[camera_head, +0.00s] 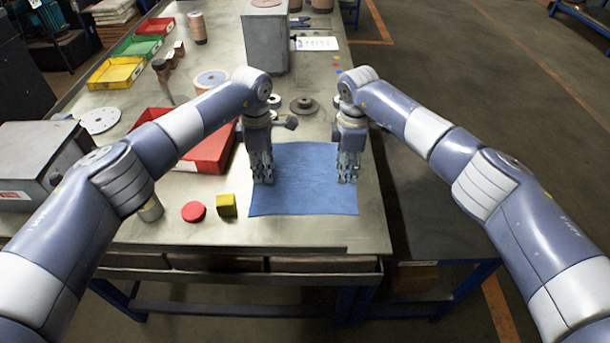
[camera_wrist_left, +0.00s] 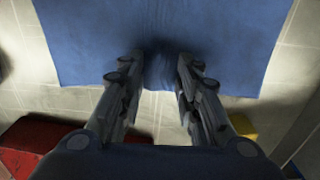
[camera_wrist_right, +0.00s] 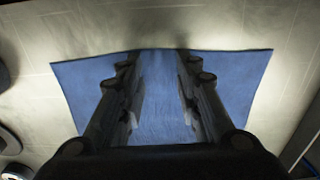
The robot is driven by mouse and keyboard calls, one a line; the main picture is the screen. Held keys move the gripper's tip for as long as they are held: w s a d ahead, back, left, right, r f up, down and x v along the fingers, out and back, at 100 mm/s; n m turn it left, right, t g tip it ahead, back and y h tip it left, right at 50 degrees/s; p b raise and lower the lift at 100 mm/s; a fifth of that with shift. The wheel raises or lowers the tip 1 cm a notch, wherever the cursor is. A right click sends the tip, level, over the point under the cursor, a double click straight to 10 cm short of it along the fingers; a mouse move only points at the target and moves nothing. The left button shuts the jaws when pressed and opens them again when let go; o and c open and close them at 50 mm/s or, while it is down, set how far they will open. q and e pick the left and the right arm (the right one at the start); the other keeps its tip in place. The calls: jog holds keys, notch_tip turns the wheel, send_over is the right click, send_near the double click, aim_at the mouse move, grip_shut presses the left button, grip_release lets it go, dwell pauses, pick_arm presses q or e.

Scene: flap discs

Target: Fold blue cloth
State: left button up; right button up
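The blue cloth (camera_head: 303,185) lies spread out on the metal table near its front edge. My left gripper (camera_head: 263,181) points down at the cloth's left side; in the left wrist view its fingers (camera_wrist_left: 155,62) are apart, with the cloth's edge (camera_wrist_left: 85,60) running between them. My right gripper (camera_head: 347,180) points down at the cloth's right side; in the right wrist view its fingers (camera_wrist_right: 158,52) are apart, with cloth (camera_wrist_right: 160,90) between them. Whether the fingertips touch the cloth is hard to tell.
A red disc (camera_head: 193,211) and a yellow cube (camera_head: 226,205) sit left of the cloth. A red bin (camera_head: 207,152) stands behind them. Grey discs (camera_head: 304,105) lie behind the cloth, before a tall grey box (camera_head: 265,42). The table's right edge is close to the cloth.

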pick_arm(q)
jog(key=shift+f, duration=0.2)
grip_shut()
pick_arm(e)
jog(key=shift+f, duration=0.2)
grip_shut()
pick_arm(q)
jog(key=shift+s+a+f, duration=0.15)
jog(key=shift+s+a, duration=0.05)
pick_arm(e)
jog(key=shift+s+d, duration=0.1)
jog(key=shift+d, duration=0.05)
jog(key=shift+r, duration=0.15)
